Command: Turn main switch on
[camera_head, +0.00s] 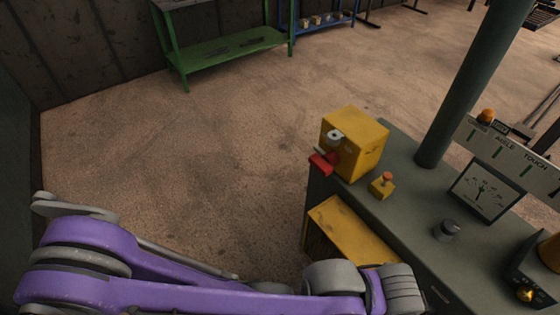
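A yellow switch box (365,140) stands at the far left corner of the grey machine top. Its left face carries a round silver part (335,136) and a red handle (321,164) that juts out to the left. The frame does not show clearly whether this switch is on or off. My purple and grey arm crosses the bottom of the view from the left, below and apart from the box. No fingers of my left gripper show. My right gripper is not in the picture.
A small yellow box with an orange button (383,184) sits beside the switch box. A yellow panel (350,238) lies below the machine's edge. Open floor is left.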

